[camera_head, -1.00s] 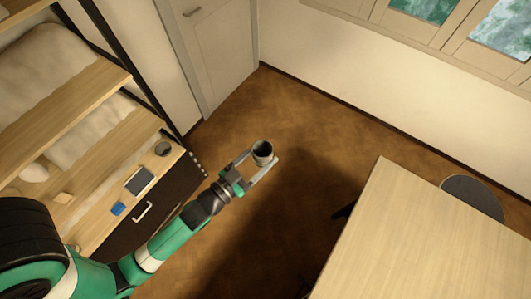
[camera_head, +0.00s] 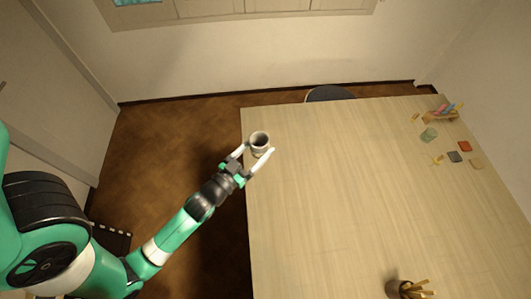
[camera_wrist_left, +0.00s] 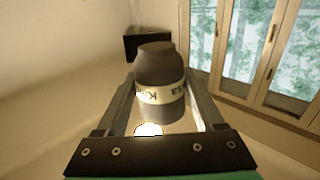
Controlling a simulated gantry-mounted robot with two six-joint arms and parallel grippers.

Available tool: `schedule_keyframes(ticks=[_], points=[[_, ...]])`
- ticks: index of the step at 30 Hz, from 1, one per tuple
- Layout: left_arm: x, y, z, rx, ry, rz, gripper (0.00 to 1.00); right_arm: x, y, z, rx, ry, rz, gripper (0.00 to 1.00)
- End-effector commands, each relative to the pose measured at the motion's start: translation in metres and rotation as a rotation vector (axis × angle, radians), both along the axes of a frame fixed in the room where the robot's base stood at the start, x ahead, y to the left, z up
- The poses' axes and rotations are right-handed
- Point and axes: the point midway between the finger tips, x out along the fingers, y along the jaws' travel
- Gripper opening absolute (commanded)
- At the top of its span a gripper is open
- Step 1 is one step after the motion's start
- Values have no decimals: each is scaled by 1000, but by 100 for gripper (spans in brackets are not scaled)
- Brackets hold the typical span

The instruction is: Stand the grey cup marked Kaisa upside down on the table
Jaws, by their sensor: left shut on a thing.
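The grey cup (camera_head: 260,141) with a pale band is between the fingers of my left gripper (camera_head: 259,156), which is shut on it. In the head view it is over the table's (camera_head: 345,200) far left corner, and a dark round end faces up. In the left wrist view the cup (camera_wrist_left: 158,75) stands about upright with its narrower end up, and the name on its band reads upside down. My right gripper is out of view.
A holder with sticks (camera_head: 402,289) stands at the table's near side. At the right are a pen holder (camera_head: 440,113), a greenish glass (camera_head: 429,134) and several small tiles (camera_head: 464,146). A dark round seat (camera_head: 330,94) is beyond the far edge. The table's middle is clear.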

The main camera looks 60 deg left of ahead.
Motion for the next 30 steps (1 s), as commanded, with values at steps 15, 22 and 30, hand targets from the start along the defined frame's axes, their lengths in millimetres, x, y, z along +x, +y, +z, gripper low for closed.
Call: schedule_keyframes(ticks=[15,22,30], points=[[-10,19,-24,-1,-1,58,21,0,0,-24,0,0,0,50],[-9,19,-26,0,-2,57,21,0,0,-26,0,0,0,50],[-9,19,-25,124,62,57,21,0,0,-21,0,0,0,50]])
